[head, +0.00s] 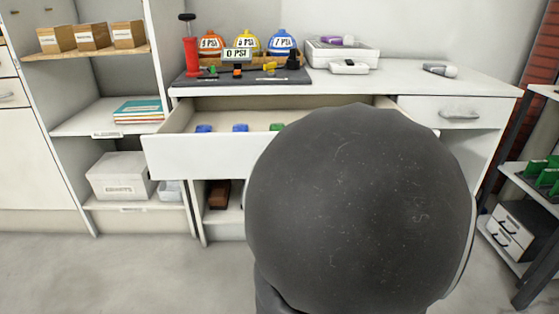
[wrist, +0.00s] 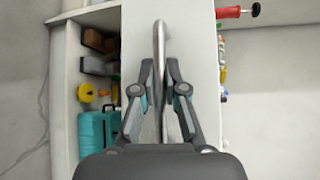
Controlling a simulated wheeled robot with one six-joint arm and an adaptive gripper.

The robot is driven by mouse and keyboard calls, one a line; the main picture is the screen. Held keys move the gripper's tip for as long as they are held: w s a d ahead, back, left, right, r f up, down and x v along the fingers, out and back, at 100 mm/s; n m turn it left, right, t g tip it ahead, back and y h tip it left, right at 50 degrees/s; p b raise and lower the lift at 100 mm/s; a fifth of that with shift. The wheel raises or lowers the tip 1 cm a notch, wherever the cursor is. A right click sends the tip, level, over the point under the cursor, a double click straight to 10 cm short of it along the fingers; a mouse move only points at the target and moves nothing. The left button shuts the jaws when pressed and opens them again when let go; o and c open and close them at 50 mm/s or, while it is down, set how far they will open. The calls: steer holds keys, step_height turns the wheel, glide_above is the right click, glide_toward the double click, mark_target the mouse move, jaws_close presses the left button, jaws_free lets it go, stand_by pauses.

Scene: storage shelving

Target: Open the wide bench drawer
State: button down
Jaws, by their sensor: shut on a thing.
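The wide bench drawer (head: 195,155) stands pulled out from under the bench top (head: 400,86) in the head view. Two blue items (head: 240,128) and a green one (head: 277,127) lie inside it. My dark arm hides the drawer's right part and its handle there. In the wrist view, the white drawer front (wrist: 200,45) runs down the picture with its silver bar handle (wrist: 160,45). My gripper (wrist: 160,70) is shut on the handle, with the fingers on both sides of the bar. My gripper is hidden in the head view.
A narrow closed drawer (head: 455,112) is at the bench's right. A red pump (head: 190,50) and several coloured gauges stand on the bench. A teal case (wrist: 92,130) sits on the shelf below the drawer. Open floor (head: 110,270) lies in front at left.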

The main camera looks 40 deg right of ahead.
steer(key=shift+s+a, duration=0.55)
steer(key=shift+s, duration=0.25)
steer(key=c, duration=1.2)
jaws_free()
steer(key=s+d+r, duration=0.1)
steer(key=s, duration=1)
steer(key=shift+s+r, duration=0.3)
steer(key=shift+s, duration=0.1)
steer(key=shift+w, duration=0.1)
